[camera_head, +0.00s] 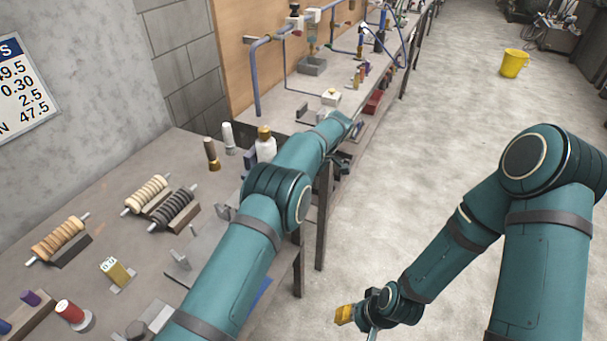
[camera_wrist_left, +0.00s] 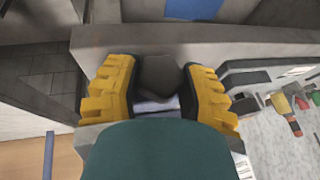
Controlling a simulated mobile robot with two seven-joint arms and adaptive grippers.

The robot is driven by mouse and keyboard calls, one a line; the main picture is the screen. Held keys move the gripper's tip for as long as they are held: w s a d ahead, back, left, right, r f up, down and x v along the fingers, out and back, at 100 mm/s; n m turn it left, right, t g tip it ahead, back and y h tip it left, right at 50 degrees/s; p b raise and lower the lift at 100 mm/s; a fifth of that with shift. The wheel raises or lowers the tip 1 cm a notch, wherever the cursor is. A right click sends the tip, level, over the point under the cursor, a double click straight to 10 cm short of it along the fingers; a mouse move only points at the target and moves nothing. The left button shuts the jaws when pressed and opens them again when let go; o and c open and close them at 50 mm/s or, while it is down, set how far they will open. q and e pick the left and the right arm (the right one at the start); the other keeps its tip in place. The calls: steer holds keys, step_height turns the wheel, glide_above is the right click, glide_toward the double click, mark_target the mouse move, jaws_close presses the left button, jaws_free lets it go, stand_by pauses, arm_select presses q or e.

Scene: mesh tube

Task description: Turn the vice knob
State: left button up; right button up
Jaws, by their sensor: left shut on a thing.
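In the left wrist view a dark grey rounded knob (camera_wrist_left: 160,76) sits between the yellow ridged fingers of my left gripper (camera_wrist_left: 158,85). The fingers are closed on it from both sides. A teal part of my own arm covers the lower middle of this view. In the head view my left arm reaches over the bench edge, and its forearm hides the knob and most of the hand. My right gripper (camera_head: 352,320) hangs low over the floor at the bottom of the head view. One yellow fingertip shows, and its opening cannot be made out.
The near bench (camera_head: 105,225) holds wound coils (camera_head: 57,240), a white bottle with a gold cap (camera_head: 265,145) and small blocks. Blue pipes (camera_head: 255,80) stand on the far bench. The concrete floor is clear around my right arm, with a yellow bucket (camera_head: 514,64) farther back.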

stand_by(0.6)
arm_select(q)
steer(key=o, duration=1.2)
steer(key=shift+a, duration=0.1)
step_height(320, 180, up, 10)
